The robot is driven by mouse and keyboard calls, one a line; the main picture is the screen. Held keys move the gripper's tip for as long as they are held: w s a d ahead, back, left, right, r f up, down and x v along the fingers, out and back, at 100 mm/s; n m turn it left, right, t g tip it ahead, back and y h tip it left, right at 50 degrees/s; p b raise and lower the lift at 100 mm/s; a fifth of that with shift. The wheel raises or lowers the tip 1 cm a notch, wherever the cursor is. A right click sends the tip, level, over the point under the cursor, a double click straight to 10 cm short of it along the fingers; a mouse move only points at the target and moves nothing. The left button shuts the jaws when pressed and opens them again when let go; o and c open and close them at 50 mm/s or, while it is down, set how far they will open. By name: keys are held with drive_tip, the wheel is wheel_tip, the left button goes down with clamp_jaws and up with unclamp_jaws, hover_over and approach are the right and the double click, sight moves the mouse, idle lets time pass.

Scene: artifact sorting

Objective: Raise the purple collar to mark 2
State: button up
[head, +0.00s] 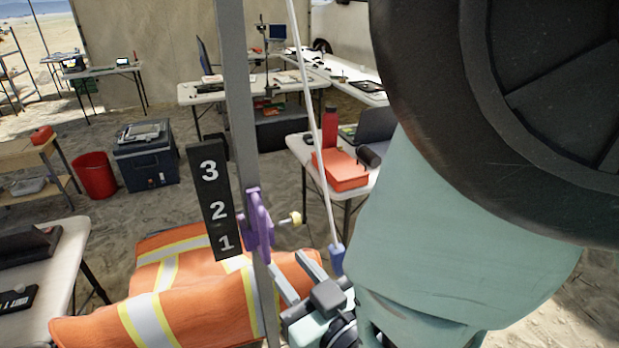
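The purple collar (258,225) sits around the grey upright post (236,100), with a pale yellow knob (292,219) sticking out to its right. A black board (213,200) with white marks 3, 2 and 1 from top to bottom stands just left of the post. The collar spans roughly the heights of marks 2 and 1 as seen from here. My gripper (287,260) is just below and right of the collar. Its two grey fingers are apart with nothing visible between them. Whether a finger touches the collar or post cannot be told.
A white cord or rod (318,150) with a blue end (337,258) hangs right of the post, close to my gripper. An orange reflective vest (190,285) lies behind the post's lower part. My arm covers the right side. Tables stand further back.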

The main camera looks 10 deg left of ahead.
sight(266, 235)
drive_tip(key=b, duration=0.3)
drive_tip(key=shift+w+a+f, duration=0.2)
drive_tip(key=shift+w+a, duration=0.1)
drive_tip(key=shift+w, duration=0.05)
drive_tip(key=shift+w+a+r+b, duration=0.1)
drive_tip(key=shift+w+b, duration=0.1)
drive_tip(key=shift+b, duration=1)
drive_tip(key=p+x, duration=0.1)
drive_tip(key=x, duration=0.1)
drive_tip(key=p+x, duration=0.1)
drive_tip(key=x, duration=0.2)
drive_tip(key=p+x, duration=0.1)
drive_tip(key=x, duration=0.2)
drive_tip(key=shift+r+p, duration=0.25)
drive_tip(key=shift+p, duration=0.15)
drive_tip(key=shift+w+a+f, duration=0.1)
drive_tip(key=shift+w+a, duration=0.1)
